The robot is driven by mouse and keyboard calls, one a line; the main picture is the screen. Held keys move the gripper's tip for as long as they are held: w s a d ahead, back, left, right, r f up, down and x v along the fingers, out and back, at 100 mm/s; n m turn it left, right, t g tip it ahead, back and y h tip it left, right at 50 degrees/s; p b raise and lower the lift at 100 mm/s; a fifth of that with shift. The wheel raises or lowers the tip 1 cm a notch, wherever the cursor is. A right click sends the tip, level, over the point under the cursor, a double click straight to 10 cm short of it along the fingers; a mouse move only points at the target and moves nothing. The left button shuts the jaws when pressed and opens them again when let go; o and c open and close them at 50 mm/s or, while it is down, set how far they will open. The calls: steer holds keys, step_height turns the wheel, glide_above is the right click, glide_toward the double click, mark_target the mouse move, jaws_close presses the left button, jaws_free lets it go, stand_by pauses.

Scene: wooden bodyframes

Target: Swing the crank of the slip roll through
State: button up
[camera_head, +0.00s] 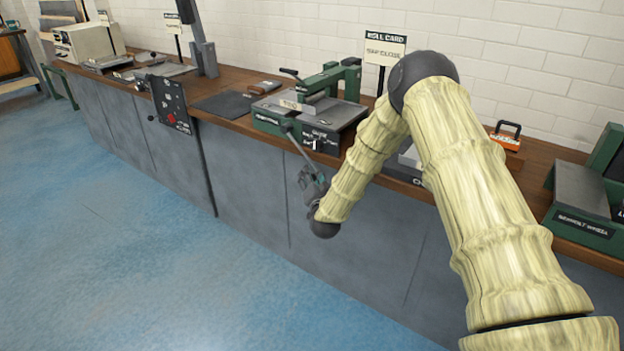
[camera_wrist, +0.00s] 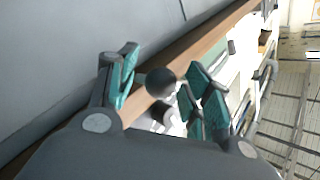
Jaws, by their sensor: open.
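The slip roll (camera_head: 310,107) is a green and grey bench machine standing on the wooden bench top below a "ROLL CARD" sign. Its crank (camera_head: 301,148) is a thin grey arm that slants down and right from the machine's front, past the bench edge. My gripper (camera_head: 311,183) is at the crank's lower end, in front of the bench face. In the wrist view my gripper (camera_wrist: 160,76) is open, with a teal-padded finger on each side of a dark round knob (camera_wrist: 160,82). Gaps show between the knob and the pads. The crank's end is partly hidden by my gripper in the head view.
The wooden bench edge (camera_head: 236,125) runs along the wall above grey cabinet fronts (camera_head: 245,190). A dark panel (camera_head: 170,103) hangs at the bench front on the left. Another green machine (camera_head: 585,230) stands at the right. The blue floor (camera_head: 130,260) in front is clear.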

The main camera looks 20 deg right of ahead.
steer(key=shift+w, duration=0.1)
jaws_close()
steer(key=shift+w+a, duration=0.1)
